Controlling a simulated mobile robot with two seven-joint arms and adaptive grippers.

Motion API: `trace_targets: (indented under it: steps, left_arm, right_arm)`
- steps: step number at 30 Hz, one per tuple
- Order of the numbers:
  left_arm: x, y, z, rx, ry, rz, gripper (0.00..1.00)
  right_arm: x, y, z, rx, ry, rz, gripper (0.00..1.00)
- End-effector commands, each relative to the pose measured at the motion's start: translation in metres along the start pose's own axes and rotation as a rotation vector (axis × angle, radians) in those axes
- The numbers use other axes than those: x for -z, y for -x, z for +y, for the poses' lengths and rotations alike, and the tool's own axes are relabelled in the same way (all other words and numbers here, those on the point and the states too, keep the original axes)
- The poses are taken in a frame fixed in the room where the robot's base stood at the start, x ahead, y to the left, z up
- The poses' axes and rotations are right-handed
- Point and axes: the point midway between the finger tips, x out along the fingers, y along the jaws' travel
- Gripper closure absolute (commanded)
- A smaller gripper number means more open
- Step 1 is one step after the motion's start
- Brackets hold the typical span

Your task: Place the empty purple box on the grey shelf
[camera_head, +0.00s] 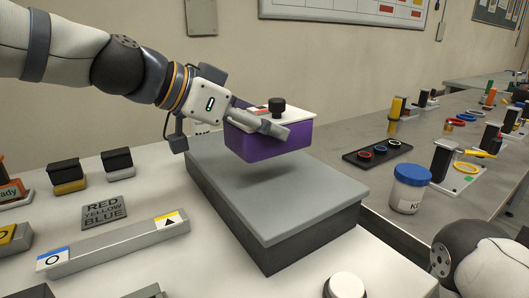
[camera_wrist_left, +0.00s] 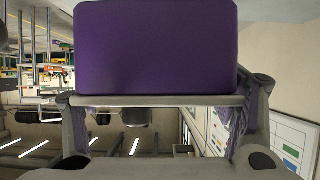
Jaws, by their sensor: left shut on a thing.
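The purple box (camera_head: 268,144) has a pale top plate with a black knob and a small red and white patch. My left gripper (camera_head: 260,122) is shut on the box and holds it level in the air. The grey shelf (camera_head: 300,203) is a low block with a light grey top and dark sides. The box hangs above the shelf's far part, with a gap and a shadow beneath it. In the left wrist view the purple box (camera_wrist_left: 155,45) fills the upper middle, between the fingers. The inside of the box is hidden. My right gripper is out of view.
Left of the shelf lie a long grey bar (camera_head: 120,243), a colour-word plate (camera_head: 105,210) and black-topped blocks (camera_head: 66,172). A blue-lidded jar (camera_head: 408,190) and a dark tray with rings (camera_head: 376,152) stand on the right table. The shelf top is clear.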

Motion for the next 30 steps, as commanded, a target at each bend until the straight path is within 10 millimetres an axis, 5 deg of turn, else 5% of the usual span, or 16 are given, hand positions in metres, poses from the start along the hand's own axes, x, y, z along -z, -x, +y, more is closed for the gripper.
trace_targets:
  steps: [12,25,26,28,30]
  left_arm:
    - [-0.038,-0.045,-0.018,0.0,0.001,0.002,0.83]
    - [-0.046,-0.049,-0.018,0.002,-0.002,0.003,0.83]
    - [-0.047,-0.049,-0.017,0.002,-0.003,0.002,0.18]
    - [-0.046,-0.048,-0.017,0.002,-0.003,0.002,0.02]
    - [-0.046,-0.048,-0.017,0.002,-0.003,0.002,0.0]
  right_arm:
    - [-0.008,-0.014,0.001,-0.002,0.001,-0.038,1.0]
    - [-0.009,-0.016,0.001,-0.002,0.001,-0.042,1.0]
    - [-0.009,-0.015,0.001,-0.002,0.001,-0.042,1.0]
    - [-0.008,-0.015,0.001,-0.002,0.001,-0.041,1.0]
    - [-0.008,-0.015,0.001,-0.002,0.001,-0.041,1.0]
